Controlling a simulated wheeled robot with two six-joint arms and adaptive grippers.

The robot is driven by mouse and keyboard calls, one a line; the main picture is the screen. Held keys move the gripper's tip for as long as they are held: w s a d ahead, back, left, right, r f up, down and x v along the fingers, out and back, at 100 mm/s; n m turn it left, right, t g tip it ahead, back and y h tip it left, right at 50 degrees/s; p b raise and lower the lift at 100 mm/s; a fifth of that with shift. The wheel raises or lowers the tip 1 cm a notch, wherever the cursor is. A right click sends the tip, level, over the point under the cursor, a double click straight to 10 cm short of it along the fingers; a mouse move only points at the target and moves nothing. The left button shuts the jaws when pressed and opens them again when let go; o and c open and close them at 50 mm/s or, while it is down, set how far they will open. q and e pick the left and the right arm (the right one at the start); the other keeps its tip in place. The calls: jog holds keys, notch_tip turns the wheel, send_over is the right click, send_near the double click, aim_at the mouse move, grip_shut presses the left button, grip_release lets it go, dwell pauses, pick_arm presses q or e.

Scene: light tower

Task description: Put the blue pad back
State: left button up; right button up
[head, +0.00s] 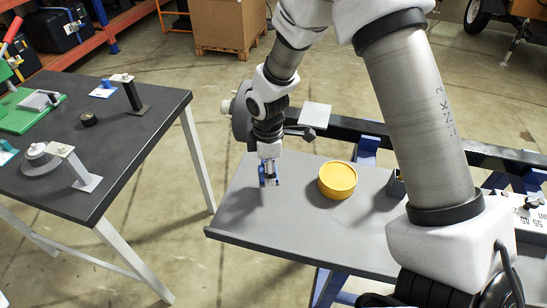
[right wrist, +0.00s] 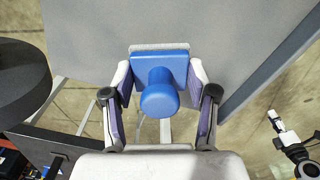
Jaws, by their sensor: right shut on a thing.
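The blue pad (right wrist: 160,65) is a square block with a round knob and a pale layer along its far edge, seen in the right wrist view. My right gripper (right wrist: 160,105) is shut on it, with one finger on each side. In the head view my right gripper (head: 268,178) points down over the left part of the grey tabletop (head: 240,220), left of the yellow round tub. The pad is small and partly hidden there. I cannot tell whether it touches the tabletop. My left gripper is not in view.
A yellow round tub (head: 337,180) stands on the grey tabletop. A dark table (head: 120,150) at the left bears metal fixtures, a black round piece (head: 88,119), a small blue piece (head: 103,90) and a green board (head: 22,110). Floor separates the two tables.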

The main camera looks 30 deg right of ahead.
jog(key=w+d, duration=0.1)
jog(key=w+d+p, duration=0.1)
jog(key=w+d, duration=0.3)
jog(key=shift+w+f, duration=0.2)
jog(key=shift+f, duration=0.2)
jog(key=shift+w+d+f+p, duration=0.15)
jog(key=shift+d+f+p, duration=0.05)
jog(key=shift+d+p, duration=0.1)
notch_tip(320, 180, down, 2)
jog(key=shift+a+f+p, duration=0.15)
jog(key=shift+f+p, duration=0.1)
jog(key=shift+p, duration=0.25)
jog(key=shift+f, duration=0.45)
jog(key=o, duration=1)
jog(key=shift+r, duration=0.2)
notch_tip(320, 180, up, 12)
jog(key=shift+f+b, duration=0.1)
jog(key=shift+b, duration=1.05)
